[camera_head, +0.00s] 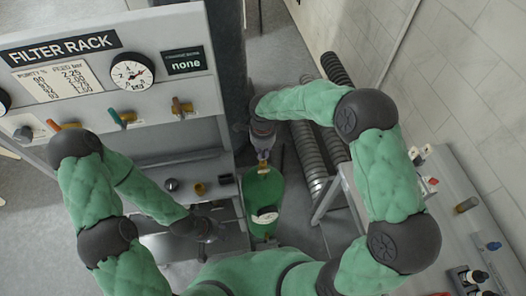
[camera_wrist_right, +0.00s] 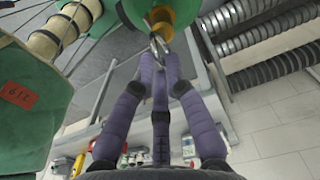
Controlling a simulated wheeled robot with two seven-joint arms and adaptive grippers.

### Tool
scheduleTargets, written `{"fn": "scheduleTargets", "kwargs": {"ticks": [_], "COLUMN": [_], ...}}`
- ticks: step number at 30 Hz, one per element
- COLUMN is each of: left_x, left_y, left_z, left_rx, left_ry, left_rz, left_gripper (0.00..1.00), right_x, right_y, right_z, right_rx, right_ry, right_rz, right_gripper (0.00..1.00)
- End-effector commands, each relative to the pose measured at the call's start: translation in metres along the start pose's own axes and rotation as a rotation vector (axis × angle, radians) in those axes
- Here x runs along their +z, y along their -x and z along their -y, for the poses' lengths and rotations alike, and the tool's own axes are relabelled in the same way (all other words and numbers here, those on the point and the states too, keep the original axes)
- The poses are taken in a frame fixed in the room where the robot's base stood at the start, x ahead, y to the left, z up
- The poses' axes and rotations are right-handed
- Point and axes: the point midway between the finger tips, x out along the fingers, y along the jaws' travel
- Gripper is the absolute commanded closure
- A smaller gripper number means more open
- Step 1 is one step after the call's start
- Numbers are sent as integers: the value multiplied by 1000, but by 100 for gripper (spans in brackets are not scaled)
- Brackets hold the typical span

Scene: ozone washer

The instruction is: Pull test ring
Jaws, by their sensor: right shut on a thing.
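A green gas cylinder (camera_head: 264,190) stands upright on the floor beside the rack, with a yellow fitting at its top. My right gripper (camera_head: 263,150) is just above that fitting. In the right wrist view, my right gripper's purple fingers (camera_wrist_right: 160,62) come together on a small metal ring (camera_wrist_right: 157,41) beside the yellow fitting (camera_wrist_right: 160,16). The ring is held at the fingertips; part of it is hidden behind them. My left gripper (camera_head: 210,230) is low by the rack's lower shelf; it is too small and dark to tell its state.
The filter rack panel (camera_head: 100,75) has a gauge (camera_head: 132,72), coloured valve levers and a display reading "none" (camera_head: 185,62). Ribbed grey hoses (camera_head: 308,160) run right of the cylinder. A grey bench (camera_head: 470,215) with small parts stands at the right. Another green cylinder (camera_wrist_right: 30,105) shows in the wrist view.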

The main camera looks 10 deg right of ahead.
Motion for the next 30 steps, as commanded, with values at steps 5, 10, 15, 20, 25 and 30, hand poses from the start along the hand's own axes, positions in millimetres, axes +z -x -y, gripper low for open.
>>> {"fn": "scheduleTargets", "kwargs": {"ticks": [5, 10, 15, 20, 25, 30], "left_x": [0, 0, 0, 0, 0, 0], "left_y": [-6, -5, -5, -5, -5, -5], "left_z": [2, 2, 2, 2, 2, 2], "left_rx": [0, 0, 0, 0, 0, 0], "left_ry": [0, 0, 0, 0, 0, 0], "left_rz": [0, 0, 0, 0, 0, 0], "left_gripper": [60, 60, 60, 60, 60, 60], "right_x": [0, 0, 0, 0, 0, 0], "right_y": [15, 16, 16, 14, 19, 43], "right_z": [6, 7, 6, 4, 4, 4], "right_rx": [-17, -20, -17, -13, -13, -14], "right_ry": [-1, -2, -2, -1, -2, -1], "right_rz": [3, 3, 3, 2, 2, 2], "right_gripper": [100, 100, 69, 69, 69, 69]}}
